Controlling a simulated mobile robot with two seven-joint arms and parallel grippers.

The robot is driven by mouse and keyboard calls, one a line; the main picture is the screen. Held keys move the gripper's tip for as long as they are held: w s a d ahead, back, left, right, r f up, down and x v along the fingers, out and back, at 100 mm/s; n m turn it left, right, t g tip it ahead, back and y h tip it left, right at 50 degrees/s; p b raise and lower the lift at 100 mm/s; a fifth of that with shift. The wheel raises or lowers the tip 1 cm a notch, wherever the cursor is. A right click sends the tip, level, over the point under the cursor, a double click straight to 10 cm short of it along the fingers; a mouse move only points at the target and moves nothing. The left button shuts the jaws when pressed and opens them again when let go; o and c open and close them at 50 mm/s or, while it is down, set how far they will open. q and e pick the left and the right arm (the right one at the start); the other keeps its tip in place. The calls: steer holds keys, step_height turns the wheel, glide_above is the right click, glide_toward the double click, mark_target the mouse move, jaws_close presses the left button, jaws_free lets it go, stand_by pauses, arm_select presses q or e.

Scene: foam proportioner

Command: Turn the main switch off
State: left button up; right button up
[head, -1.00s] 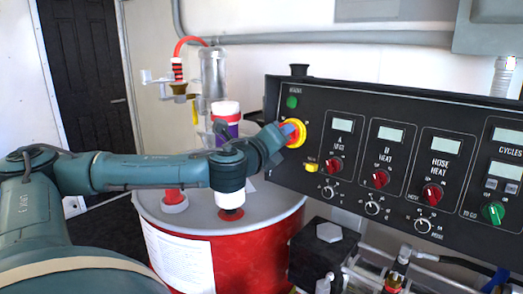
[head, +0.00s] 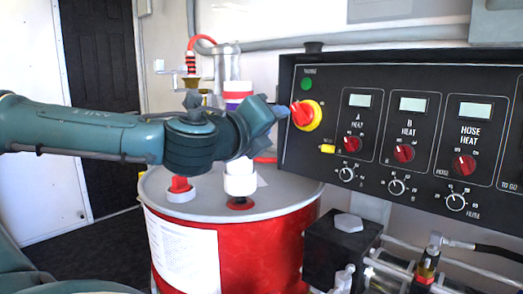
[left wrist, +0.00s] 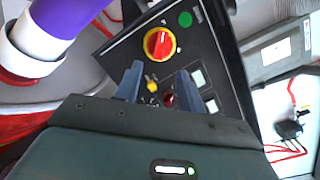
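The main switch (head: 302,114) is a red knob on a round yellow plate, at the upper left of the black control panel. It also shows in the left wrist view (left wrist: 159,43), just beyond my fingertips. My left gripper (head: 281,111) is just left of the knob in the head view. In the left wrist view, my left gripper (left wrist: 158,80) has its two fingers apart with nothing between them. The knob looks clear of both fingers. My right gripper is not in view.
The black panel (head: 330,165) also carries a green button (head: 306,84), a yellow part (head: 327,149) and several red knobs. A red drum (head: 255,250) with a grey lid stands below my left arm. A purple-and-white cylinder (left wrist: 40,35) is close to the left in the wrist view.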

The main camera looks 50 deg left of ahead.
arm_select(q)
steer(key=v, duration=0.2)
steer(key=shift+s+d, duration=0.15)
steer(key=shift+s, duration=0.2)
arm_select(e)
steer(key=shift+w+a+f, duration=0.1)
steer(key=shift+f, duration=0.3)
